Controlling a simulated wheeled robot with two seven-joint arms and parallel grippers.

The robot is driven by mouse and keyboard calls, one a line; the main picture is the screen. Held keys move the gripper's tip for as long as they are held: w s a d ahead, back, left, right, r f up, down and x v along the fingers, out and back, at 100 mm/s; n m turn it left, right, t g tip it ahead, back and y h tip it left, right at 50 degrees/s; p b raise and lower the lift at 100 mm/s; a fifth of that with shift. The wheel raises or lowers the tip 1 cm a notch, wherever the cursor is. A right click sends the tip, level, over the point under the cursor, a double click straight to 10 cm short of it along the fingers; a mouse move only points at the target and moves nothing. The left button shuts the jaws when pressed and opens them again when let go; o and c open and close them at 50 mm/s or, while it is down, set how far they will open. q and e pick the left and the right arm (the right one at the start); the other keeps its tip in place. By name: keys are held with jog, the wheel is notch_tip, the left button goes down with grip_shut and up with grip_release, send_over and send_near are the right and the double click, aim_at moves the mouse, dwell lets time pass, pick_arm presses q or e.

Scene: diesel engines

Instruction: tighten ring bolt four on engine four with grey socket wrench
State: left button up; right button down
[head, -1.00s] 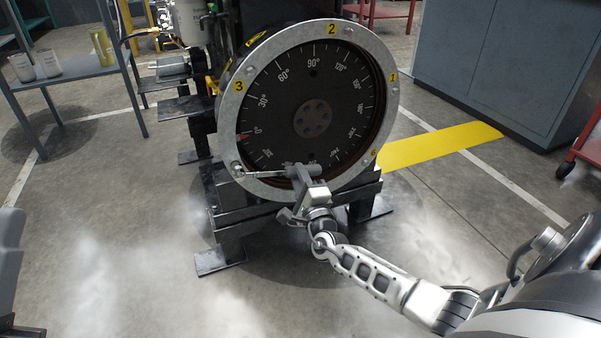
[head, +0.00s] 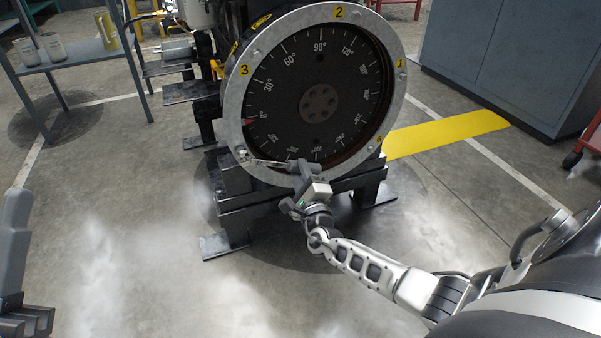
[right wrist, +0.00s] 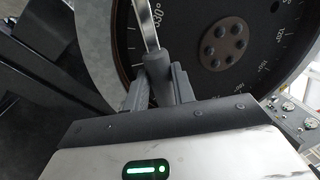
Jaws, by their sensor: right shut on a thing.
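Engine four's round ring (head: 398,105) stands upright with a dark dial inside; yellow labels 1, 2, 3 and 6 show. The grey socket wrench (head: 268,162) has its head at the ring bolt (head: 243,155) on the ring's lower left; that bolt's label is hidden or unreadable. My right gripper (head: 304,172) is shut on the wrench's handle at its right end, in front of the ring's lower edge. The right wrist view shows the grey handle (right wrist: 157,66) between the fingers and the metal shaft (right wrist: 146,25) beyond. My left gripper (head: 18,265) is partly in view at the left edge.
A black stand (head: 235,195) carries the engine. A metal shelf (head: 85,70) with several cans is at the left, a grey cabinet (head: 500,55) at the right. A yellow floor strip (head: 450,132) lies right of the engine. The floor in front is clear.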

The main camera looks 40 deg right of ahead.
jog(key=shift+a+r, duration=0.1)
jog(key=shift+r, duration=0.05)
jog(key=shift+s+a+p, duration=0.1)
jog(key=shift+s+p, duration=0.4)
jog(key=shift+s, duration=0.3)
